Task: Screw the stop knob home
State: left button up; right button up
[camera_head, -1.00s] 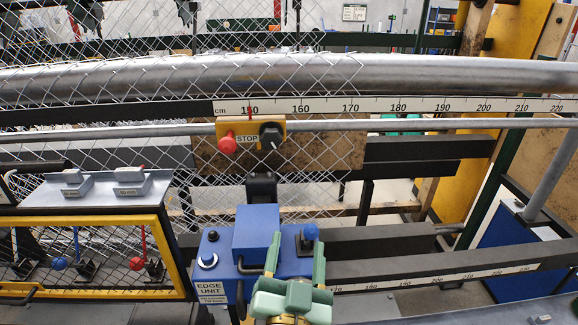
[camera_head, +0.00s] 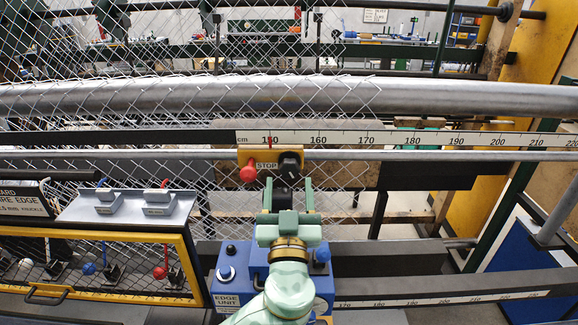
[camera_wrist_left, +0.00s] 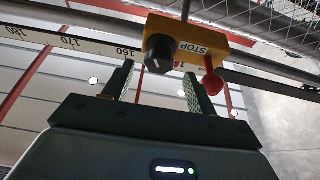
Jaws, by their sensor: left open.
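The yellow stop block (camera_head: 267,156), labelled STOP, sits on the grey rail under the cm scale. A black knob (camera_head: 290,163) is on its right end and a red knob (camera_head: 248,172) on its left. In the left wrist view the black knob (camera_wrist_left: 158,52) is nearer and left of the red knob (camera_wrist_left: 213,83). My left gripper (camera_head: 288,187) is open and empty just below the black knob. In the wrist view its two fingers point up on either side below the knob, apparently not touching it. How deep the knob is screwed in cannot be told.
The blue edge unit (camera_head: 228,282) stands below, partly hidden by my left arm. A yellow-framed case (camera_head: 95,236) is at lower left. Chain-link mesh (camera_head: 160,50) hangs behind the rail. The rail right of the block is free.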

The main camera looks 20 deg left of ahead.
aim_at(289, 168)
pick_arm(q)
jog(key=shift+p+x, duration=0.35)
jog(key=shift+x, duration=1)
jog(key=shift+f, duration=0.15)
jog(key=shift+d, duration=0.1)
jog(key=c, duration=1)
